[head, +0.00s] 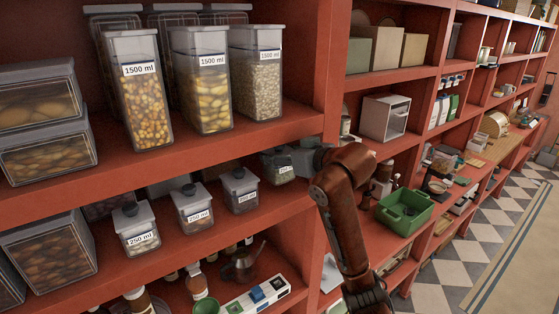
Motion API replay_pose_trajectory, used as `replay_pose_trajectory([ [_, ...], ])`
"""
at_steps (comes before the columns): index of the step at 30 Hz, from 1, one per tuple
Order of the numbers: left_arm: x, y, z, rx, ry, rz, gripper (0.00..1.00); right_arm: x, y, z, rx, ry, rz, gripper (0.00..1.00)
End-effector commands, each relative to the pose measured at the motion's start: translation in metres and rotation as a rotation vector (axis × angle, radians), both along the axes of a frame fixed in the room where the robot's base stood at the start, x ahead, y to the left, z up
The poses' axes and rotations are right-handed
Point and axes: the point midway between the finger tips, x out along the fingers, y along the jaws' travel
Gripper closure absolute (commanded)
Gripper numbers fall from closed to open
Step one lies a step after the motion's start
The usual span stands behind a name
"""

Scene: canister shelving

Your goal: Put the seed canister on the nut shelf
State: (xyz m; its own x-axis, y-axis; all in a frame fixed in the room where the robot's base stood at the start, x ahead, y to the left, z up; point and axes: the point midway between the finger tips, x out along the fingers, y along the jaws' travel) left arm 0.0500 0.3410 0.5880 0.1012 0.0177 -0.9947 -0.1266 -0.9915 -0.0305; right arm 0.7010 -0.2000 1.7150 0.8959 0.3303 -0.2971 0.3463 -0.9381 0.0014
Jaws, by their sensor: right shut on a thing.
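My right gripper (297,160) reaches in from the right at the middle shelf and is shut on a small clear canister (278,168) with a grey lid and dark greenish contents, likely the seed canister. Its label is too small to read surely. It is at the right end of a row of small 250 ml canisters (193,209); whether it touches the shelf board is unclear. The upper shelf (200,150) holds tall 1500 ml canisters (137,95) with nut-like contents. No sign names the nut shelf. My left gripper is not in view.
Large canisters of brown contents (45,155) stand at the left. A red upright (328,60) divides the bays beside my arm. A green bin (405,210) and a white box (384,117) stand to the right. Bottles and a teapot (242,265) stand below. Bare board lies in front of the small canisters.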

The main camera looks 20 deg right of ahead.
Motion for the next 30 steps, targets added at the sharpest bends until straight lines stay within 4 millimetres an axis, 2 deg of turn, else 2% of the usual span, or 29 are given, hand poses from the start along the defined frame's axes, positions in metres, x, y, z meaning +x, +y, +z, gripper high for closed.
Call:
replay_pose_trajectory([
  [9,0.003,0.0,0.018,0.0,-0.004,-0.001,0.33,0.001,0.001,-0.031,0.002,0.001,0.001,0.8],
  [20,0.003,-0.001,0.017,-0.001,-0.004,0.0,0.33,0.001,0.0,-0.036,0.0,-0.001,0.0,0.8],
  [21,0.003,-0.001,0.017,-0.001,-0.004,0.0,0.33,0.001,0.0,-0.038,0.001,0.001,0.0,0.43],
  [28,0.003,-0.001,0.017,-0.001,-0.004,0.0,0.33,0.001,0.0,-0.037,0.001,0.001,0.0,0.27],
  [30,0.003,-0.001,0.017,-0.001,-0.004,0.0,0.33,0.001,0.0,-0.037,0.001,0.001,0.0,0.26],
])
